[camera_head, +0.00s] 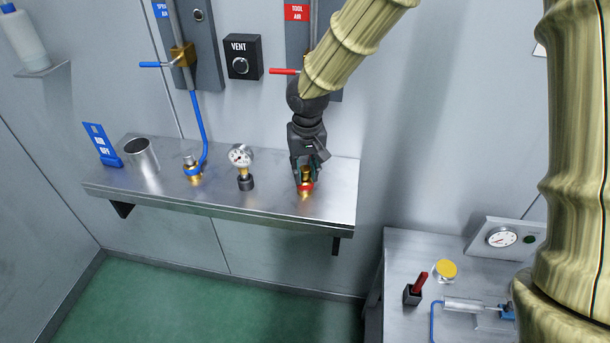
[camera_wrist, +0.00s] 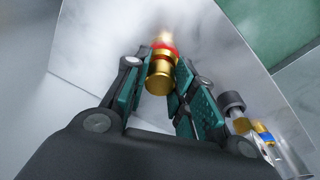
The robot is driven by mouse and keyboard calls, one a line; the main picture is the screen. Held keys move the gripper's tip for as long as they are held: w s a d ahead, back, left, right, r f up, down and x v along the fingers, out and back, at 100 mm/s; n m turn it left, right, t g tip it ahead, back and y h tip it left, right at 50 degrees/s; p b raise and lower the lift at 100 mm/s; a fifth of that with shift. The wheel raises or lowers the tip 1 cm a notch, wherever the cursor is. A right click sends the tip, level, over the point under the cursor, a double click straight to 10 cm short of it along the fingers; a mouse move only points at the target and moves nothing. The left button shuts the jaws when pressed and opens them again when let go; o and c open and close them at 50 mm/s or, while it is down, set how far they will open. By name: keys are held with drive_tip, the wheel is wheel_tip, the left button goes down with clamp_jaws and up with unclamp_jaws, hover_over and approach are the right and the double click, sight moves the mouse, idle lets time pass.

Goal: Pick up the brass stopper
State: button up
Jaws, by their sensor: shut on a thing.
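The brass stopper (camera_wrist: 160,72) is a gold cylinder with a red band. In the wrist view it stands between the two green-padded fingers of my gripper (camera_wrist: 155,90). In the head view my gripper (camera_head: 306,170) points down over the right end of the steel shelf (camera_head: 270,205) and is shut on the stopper (camera_head: 305,191). The stopper's lower end is at the shelf surface; I cannot tell whether it touches it. The fingers hide part of its upper body.
A pressure gauge (camera_head: 241,157) stands left of the gripper. Further left are a blue-hosed brass fitting (camera_head: 193,173), a steel cup (camera_head: 142,156) and a blue tag (camera_head: 102,146). A red-handled valve (camera_head: 285,72) is on the wall above. A lower bench (camera_head: 395,262) stands at right.

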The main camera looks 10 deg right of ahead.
sight(305, 167)
drive_tip(key=shift+r, duration=0.1)
drive_tip(key=shift+r+b, duration=0.55)
drive_tip(key=shift+r, duration=0.1)
wheel_tip(305, 167, up, 2)
drive_tip(key=shift+b, duration=0.5)
drive_tip(key=s+b, duration=0.1)
drive_tip(key=s, duration=0.4)
drive_tip(key=s+r+b, duration=0.1)
drive_tip(key=s+b, duration=0.1)
drive_tip(key=s, duration=0.3)
drive_tip(key=s+d+b, duration=0.1)
drive_tip(key=s, duration=0.5)
drive_tip(key=shift+r, duration=0.2)
